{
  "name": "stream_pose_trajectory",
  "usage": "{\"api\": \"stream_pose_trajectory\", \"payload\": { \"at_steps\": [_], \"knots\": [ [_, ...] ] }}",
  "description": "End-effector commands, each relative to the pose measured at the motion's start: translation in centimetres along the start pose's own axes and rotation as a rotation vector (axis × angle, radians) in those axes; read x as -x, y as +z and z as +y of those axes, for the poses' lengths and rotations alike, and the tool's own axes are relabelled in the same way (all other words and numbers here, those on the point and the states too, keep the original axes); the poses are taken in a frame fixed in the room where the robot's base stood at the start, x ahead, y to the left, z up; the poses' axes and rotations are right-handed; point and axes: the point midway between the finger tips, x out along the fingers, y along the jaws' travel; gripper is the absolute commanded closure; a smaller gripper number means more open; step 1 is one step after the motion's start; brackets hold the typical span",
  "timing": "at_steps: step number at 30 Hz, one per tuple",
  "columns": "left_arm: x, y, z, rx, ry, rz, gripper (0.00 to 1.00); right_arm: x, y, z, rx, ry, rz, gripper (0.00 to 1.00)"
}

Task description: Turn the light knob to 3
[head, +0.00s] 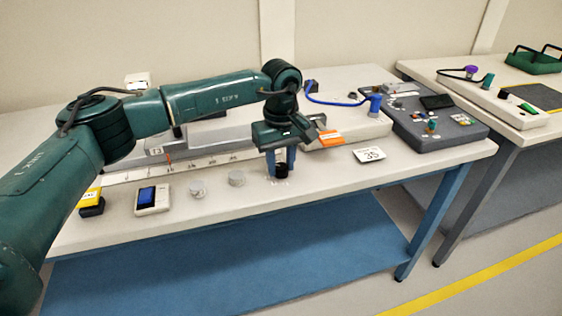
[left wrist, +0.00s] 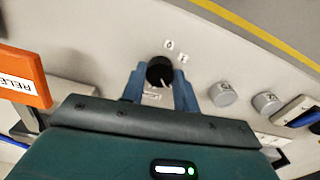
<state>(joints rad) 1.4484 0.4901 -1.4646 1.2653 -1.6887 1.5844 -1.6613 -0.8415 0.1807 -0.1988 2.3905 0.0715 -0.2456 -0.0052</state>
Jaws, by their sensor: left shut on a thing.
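The light knob (head: 282,170) is a small black round dial on the front part of the pale bench top. In the left wrist view the knob (left wrist: 160,71) has a pale pointer line and small printed marks around it, too small to read surely. My left gripper (head: 281,163) points down from above, with its blue fingers on both sides of the knob. It is shut on the knob; the left wrist view shows the fingers (left wrist: 160,85) flanking it. My right gripper is not in view.
Two grey round knobs (head: 236,178) and a meter with a blue screen (head: 152,199) stand left along the front edge. A card reading 35 (head: 369,154) lies to the right. An orange label (left wrist: 24,76) and a control panel (head: 430,122) are nearby.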

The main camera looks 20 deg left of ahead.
Motion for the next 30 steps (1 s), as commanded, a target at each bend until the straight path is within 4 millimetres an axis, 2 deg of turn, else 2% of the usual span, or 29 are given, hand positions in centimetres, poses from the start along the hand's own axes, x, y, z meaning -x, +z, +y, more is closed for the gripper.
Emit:
{"api": "stream_pose_trajectory", "payload": {
  "at_steps": [12,13,18,21,30],
  "knots": [
    [0.11,0.0,0.03,-0.007,0.002,-0.001,0.93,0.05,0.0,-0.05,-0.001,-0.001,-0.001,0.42],
    [0.11,0.0,0.03,-0.007,0.002,-0.001,0.69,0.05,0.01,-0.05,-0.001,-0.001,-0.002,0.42],
    [0.08,0.0,0.02,-0.006,0.001,-0.001,0.55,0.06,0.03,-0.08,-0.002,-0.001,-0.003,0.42],
    [0.06,0.0,0.02,-0.006,0.001,-0.001,0.48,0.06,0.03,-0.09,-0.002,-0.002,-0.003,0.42],
    [0.48,-0.02,0.03,-0.006,0.002,0.0,0.48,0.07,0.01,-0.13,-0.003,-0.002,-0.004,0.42]
  ]
}}
